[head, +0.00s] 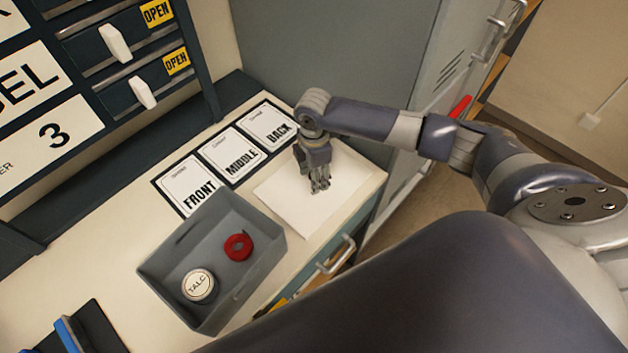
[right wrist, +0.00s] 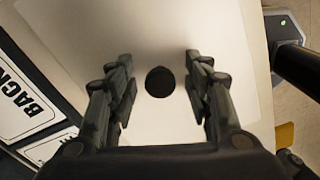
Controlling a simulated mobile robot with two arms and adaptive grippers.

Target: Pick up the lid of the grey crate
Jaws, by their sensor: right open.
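The grey crate (head: 158,262) stands open on the bench, with a red ring-shaped roll (head: 238,247) and a round white tin marked TALC (head: 198,285) inside. A flat, pale panel (head: 285,205), which appears to be the lid, lies on the bench to the right of the crate. In the right wrist view the panel (right wrist: 150,25) has a round black knob (right wrist: 160,82). My right gripper (head: 318,188) is above the panel, pointing down. In the right wrist view it is open (right wrist: 160,90), with one finger on each side of the knob and gaps between. My left gripper is out of view.
Cards marked FRONT (head: 192,188), MIDDLE (head: 234,156) and BACK (head: 268,126) lie behind the crate and panel. Drawers with white handles (head: 115,42) stand at upper left. A grey locker (head: 440,75) is at the right. A blue item (head: 68,335) sits lower left.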

